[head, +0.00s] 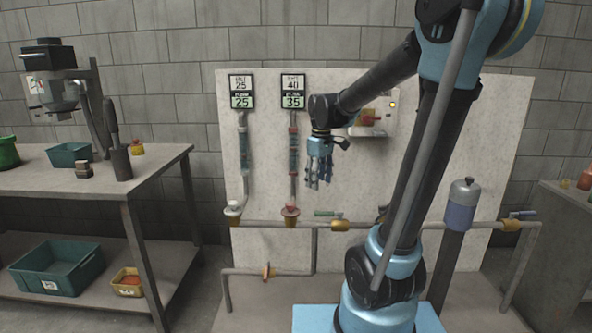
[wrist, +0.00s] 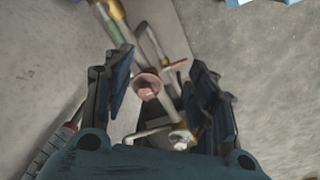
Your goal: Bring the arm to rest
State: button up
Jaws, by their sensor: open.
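In the wrist view my gripper (wrist: 160,90) shows two dark fingers spread left and right. Between them, farther off, is a reddish round fitting (wrist: 148,86). My arm reaches down to the gripper from the upper right in the head view.
The panel (head: 258,190) carries two displays (head: 267,91), two tubes and a horizontal pipe (head: 370,226) with valves. A workbench (head: 60,188) with bins stands at left. A grey cylinder (head: 462,204) stands right of my arm. Another bench (head: 560,203) is at far right.

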jog(key=s+d+f+m, duration=0.3)
jog(key=s, duration=0.4)
jog(key=s+d+f+m+t, duration=0.1)
jog(key=s+d+f+m, duration=0.2)
jog(key=s, duration=0.4)
jog(key=s+d+f+m, duration=0.3)
jog(key=s+d+f, duration=0.1)
jog(key=s, duration=0.3)
jog(key=shift+s+d+f+m, duration=0.3)
jog(key=shift+s+d+f, duration=0.1)
jog(key=shift+d, duration=0.25)
jog(key=shift+w+f, duration=0.2)
jog(key=shift+w, duration=0.25)
dwell(1.7)
